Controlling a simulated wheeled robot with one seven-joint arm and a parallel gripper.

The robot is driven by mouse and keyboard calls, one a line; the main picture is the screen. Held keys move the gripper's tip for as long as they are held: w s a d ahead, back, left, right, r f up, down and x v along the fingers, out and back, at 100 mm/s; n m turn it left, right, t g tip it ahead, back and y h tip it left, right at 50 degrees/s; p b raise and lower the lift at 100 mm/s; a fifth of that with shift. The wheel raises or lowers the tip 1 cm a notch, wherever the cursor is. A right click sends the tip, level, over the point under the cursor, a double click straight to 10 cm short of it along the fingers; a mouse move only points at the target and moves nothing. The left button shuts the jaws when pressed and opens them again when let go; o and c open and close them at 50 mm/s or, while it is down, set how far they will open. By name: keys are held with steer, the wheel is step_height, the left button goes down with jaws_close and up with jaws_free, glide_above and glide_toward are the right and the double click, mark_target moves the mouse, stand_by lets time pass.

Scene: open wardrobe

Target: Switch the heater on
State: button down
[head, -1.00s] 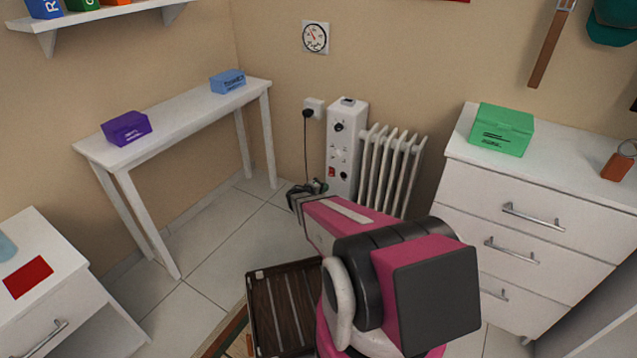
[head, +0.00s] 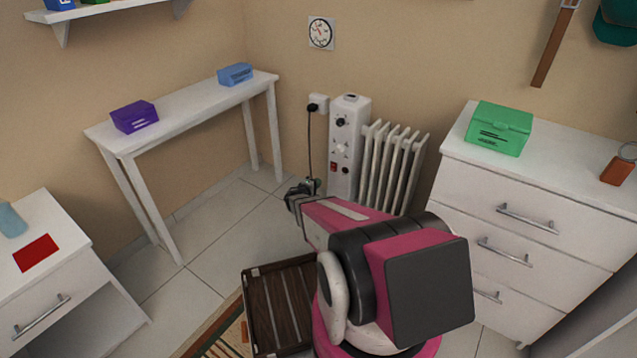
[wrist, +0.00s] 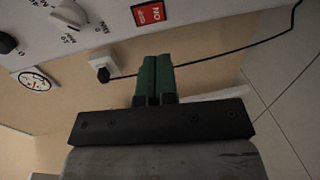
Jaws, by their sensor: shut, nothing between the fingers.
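The heater (head: 394,165) is a white ribbed radiator with a tall white control panel (head: 348,125) on its left side, standing against the back wall. The panel has dark knobs and a red switch (head: 333,168) low on its left edge. In the wrist view the red switch (wrist: 148,12) shows at the top, with white lettering, and a knob (wrist: 68,15) sits to its left. My gripper (wrist: 156,60) is shut and empty, its green fingertips together, just below the switch in that view and apart from it. In the head view my gripper (head: 312,186) is low in front of the panel.
A black cable runs from the wall plug (head: 316,104) down beside the panel. A narrow white table (head: 190,105) stands left and a white dresser (head: 540,190) right. A dark slatted wooden piece (head: 280,305) lies on the floor. Tiled floor is clear at left.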

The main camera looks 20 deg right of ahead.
mark_target(333, 171)
steer(key=x, duration=1.1)
steer(key=shift+w+d, duration=0.25)
steer(key=shift+w+d+f, duration=0.1)
steer(key=shift+w+d, duration=0.05)
steer(key=shift+d, duration=0.1)
steer(key=shift+a, duration=0.15)
